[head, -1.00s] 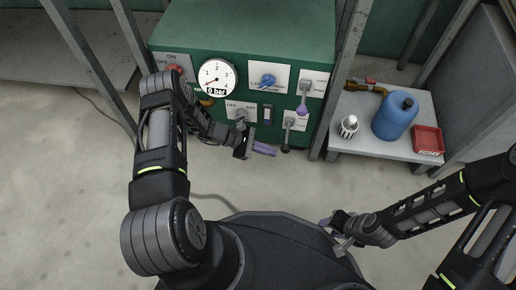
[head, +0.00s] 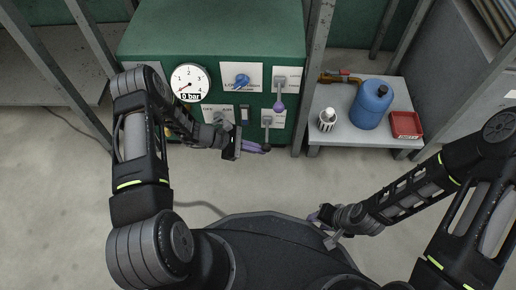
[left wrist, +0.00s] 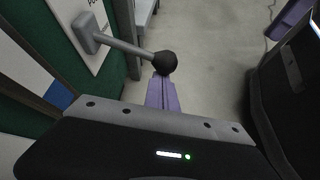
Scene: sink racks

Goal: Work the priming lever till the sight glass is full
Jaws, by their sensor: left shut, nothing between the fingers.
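The green machine's front panel shows in the head view. The lever with the black knob (head: 267,124) hangs downward at the panel's lower right. Its knob also shows in the left wrist view (left wrist: 165,63), right at my fingertips; I cannot tell whether they touch. My left gripper (head: 264,149), with purple fingers, is shut and empty beside that knob.
A gauge (head: 189,83) reads 0 bar. A blue knob (head: 242,81) and a purple-knobbed lever (head: 279,94) are above the black-knobbed lever. Metal posts flank the machine. A side table (head: 345,129) holds a blue jug (head: 371,106), a white bottle (head: 327,120) and a red tray (head: 406,124).

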